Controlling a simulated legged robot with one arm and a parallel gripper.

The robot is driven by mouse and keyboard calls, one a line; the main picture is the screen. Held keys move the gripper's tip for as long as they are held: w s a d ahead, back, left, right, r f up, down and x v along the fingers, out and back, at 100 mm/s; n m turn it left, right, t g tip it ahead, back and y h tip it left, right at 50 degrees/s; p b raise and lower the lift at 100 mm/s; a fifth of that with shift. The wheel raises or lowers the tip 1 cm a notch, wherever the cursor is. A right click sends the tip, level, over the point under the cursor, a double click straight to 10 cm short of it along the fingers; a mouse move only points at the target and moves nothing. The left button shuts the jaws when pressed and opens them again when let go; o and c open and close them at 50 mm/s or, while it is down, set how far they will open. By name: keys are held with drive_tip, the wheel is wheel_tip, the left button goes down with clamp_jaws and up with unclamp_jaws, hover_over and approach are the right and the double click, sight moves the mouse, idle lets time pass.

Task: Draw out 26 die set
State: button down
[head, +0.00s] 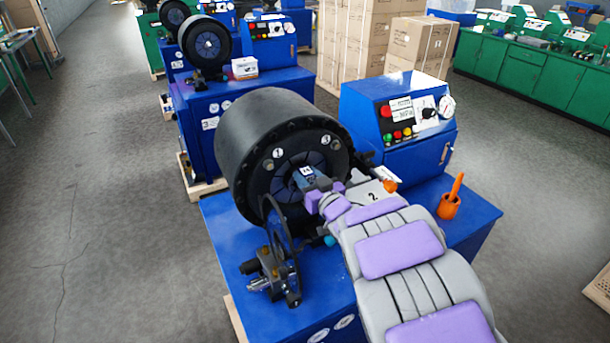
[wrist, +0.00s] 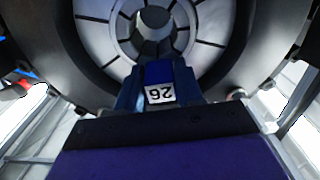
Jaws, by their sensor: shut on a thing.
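The 26 die set (wrist: 160,92) is a blue block with a white label reading 26, upside down in the wrist view. It also shows in the head view (head: 307,173), in front of the crimper head's centre. My gripper (head: 325,193) is shut on it; its dark and purple front fills the bottom of the wrist view. The crimper head (head: 262,135) is a big black drum with a ring of segments around a round central opening (wrist: 152,28). I cannot tell how deep the die set's far end sits in the ring.
The blue crimper base (head: 232,228) carries a control box (head: 395,120) at right and an orange cup (head: 449,206) with a handle standing in it. A black disc and bracket (head: 278,250) stand in front of the drum at left. Cartons (head: 385,42) stack behind.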

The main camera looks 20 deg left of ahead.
drive_tip(key=p+v, duration=0.1)
drive_tip(key=v, duration=0.6)
drive_tip(key=shift+s+d+r, duration=0.15)
drive_tip(key=shift+s+r, duration=0.05)
drive_tip(key=shift+r, duration=0.05)
idle(1.2)
